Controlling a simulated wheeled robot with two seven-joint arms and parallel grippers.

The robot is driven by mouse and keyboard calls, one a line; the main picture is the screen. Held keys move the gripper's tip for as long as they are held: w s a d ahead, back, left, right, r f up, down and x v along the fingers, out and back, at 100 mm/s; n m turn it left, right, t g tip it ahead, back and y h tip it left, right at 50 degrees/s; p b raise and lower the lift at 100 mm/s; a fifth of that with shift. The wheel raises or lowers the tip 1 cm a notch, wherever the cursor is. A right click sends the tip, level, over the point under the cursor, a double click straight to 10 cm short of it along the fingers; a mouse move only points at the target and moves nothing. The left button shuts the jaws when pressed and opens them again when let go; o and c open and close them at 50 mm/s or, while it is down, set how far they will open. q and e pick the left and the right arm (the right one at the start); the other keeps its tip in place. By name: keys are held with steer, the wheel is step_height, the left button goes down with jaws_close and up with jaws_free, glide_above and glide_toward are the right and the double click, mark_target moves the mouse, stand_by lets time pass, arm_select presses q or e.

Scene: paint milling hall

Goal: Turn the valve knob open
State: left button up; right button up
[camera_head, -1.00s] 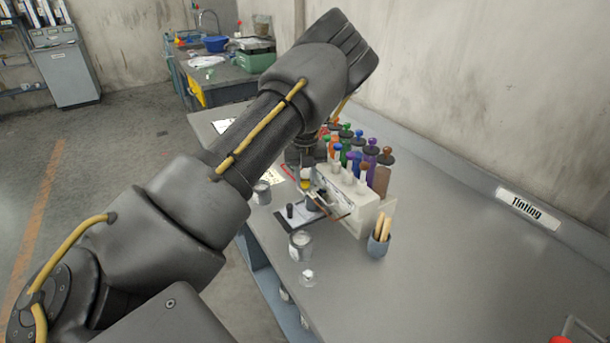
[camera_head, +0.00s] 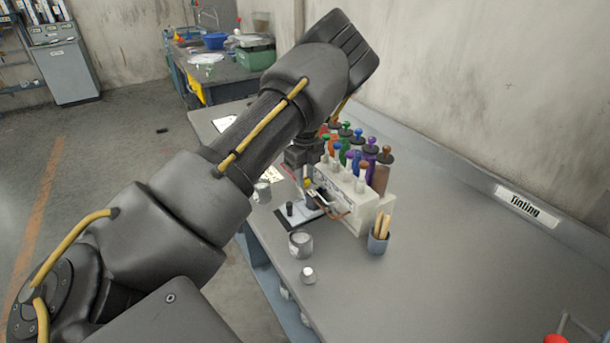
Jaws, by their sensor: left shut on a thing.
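A white dispenser (camera_head: 364,207) topped with several coloured bottles stands on the grey bench. My left arm reaches across the view, and its gripper (camera_head: 307,186) points down at the front left of the dispenser. The gripper is shut on a small yellow part there, which looks like the valve knob (camera_head: 307,183). The jaws and my wrist hide most of the knob, so its exact angle cannot be told. My right gripper is not in view.
An open metal can (camera_head: 301,244), a small white-topped item (camera_head: 308,275) and a grey cup with wooden sticks (camera_head: 378,243) stand near the dispenser. Another can (camera_head: 262,191) stands left of it. The bench's right side (camera_head: 460,260) is mostly clear.

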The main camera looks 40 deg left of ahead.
mark_target(305, 179)
arm_select(q)
steer(key=shift+a+r, duration=0.1)
stand_by(0.3)
steer(key=o, duration=1)
steer(key=shift+r+b, duration=0.9)
steer(key=shift+r, duration=4.45)
steer(key=shift+s+f, duration=0.1)
